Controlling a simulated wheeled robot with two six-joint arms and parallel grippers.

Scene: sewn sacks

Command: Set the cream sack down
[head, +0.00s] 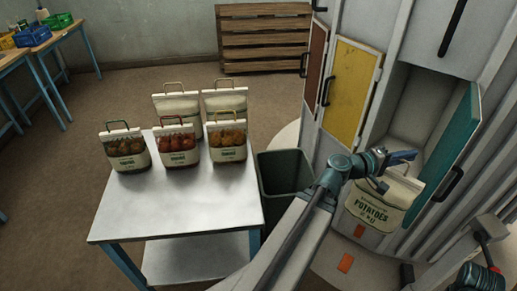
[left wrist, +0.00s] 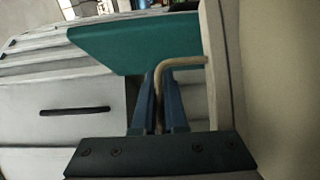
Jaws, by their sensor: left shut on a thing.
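The cream sack (head: 378,208), printed "POTATOES", hangs from my left gripper (head: 402,158) in front of the locker with the open teal door (head: 455,150). In the left wrist view the blue fingers (left wrist: 158,100) are shut on its tan handle (left wrist: 185,63), and the sack's pale side (left wrist: 222,70) stands at the right. The sack is upright and slightly tilted, in front of and below the open compartment (head: 420,105), with nothing seen under it. The teal door also shows in the left wrist view (left wrist: 135,45). Part of my right arm shows at the lower right; its fingertips cannot be made out.
A metal table (head: 180,210) at the left bears several sacks of produce. A dark bin (head: 284,175) stands beside it. The yellow door (head: 350,90) and red-brown door (head: 315,60) are left of the open compartment. A wooden pallet (head: 262,38) leans on the back wall.

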